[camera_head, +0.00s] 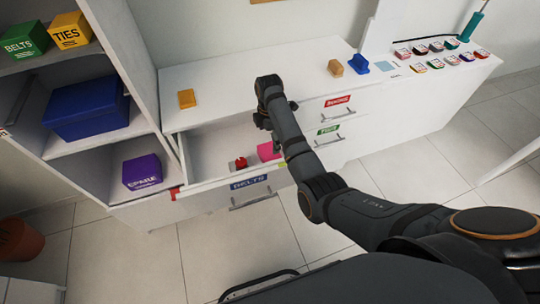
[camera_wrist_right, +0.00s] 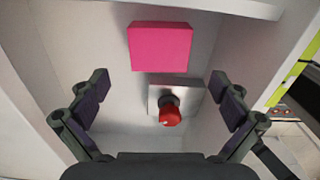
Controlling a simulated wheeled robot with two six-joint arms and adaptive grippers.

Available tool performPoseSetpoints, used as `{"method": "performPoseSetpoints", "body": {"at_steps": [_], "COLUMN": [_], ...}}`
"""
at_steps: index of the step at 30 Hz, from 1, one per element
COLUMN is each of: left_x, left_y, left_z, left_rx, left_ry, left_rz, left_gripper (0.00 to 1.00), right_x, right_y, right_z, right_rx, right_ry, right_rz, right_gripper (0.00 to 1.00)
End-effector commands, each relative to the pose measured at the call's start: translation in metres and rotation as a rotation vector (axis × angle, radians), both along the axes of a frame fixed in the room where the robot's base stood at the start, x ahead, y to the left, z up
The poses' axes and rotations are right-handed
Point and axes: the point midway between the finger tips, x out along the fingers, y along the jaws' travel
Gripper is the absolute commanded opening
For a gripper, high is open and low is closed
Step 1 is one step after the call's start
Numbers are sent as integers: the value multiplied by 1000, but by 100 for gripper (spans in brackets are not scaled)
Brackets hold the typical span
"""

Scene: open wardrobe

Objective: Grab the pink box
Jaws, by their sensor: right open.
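The pink box (camera_head: 267,151) sits inside the open drawer (camera_head: 212,138), near its right end, partly hidden behind my right arm in the head view. In the right wrist view the whole pink box (camera_wrist_right: 160,47) shows ahead of the fingers, a little above the middle of the picture. My right gripper (camera_head: 268,122) is above the drawer's right end, pointing down. In the right wrist view its fingers (camera_wrist_right: 163,95) are spread wide with nothing between them touching. My left gripper is not in view.
A red knob (camera_wrist_right: 170,112) on a metal base stands in the drawer beside the pink box, seen also in the head view (camera_head: 240,163). Drawer walls rise close around. An orange block (camera_head: 186,98) lies on the counter. Shelves with a blue box (camera_head: 86,108) stand left.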

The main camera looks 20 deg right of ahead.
Motion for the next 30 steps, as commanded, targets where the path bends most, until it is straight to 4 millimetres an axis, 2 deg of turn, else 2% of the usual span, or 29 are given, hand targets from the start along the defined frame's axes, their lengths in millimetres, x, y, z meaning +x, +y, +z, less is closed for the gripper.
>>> {"method": "performPoseSetpoints", "body": {"at_steps": [3, 11, 14, 19, 27, 30], "left_x": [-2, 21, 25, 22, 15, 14], "left_y": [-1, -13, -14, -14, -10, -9], "left_z": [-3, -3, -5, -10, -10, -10], "left_rx": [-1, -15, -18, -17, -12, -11], "left_ry": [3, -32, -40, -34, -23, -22], "left_rz": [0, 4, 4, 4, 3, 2], "left_gripper": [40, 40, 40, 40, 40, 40], "right_x": [0, 0, -1, -1, -1, -1], "right_y": [0, 0, 0, 0, 0, 0], "right_z": [-20, -33, -51, -76, -81, -81], "right_rx": [0, 0, 0, 0, 0, 0], "right_ry": [1, 0, 2, -1, -2, -2], "right_rz": [-1, -2, -2, -2, -2, -2], "right_gripper": [100, 100, 100, 100, 100, 88]}}
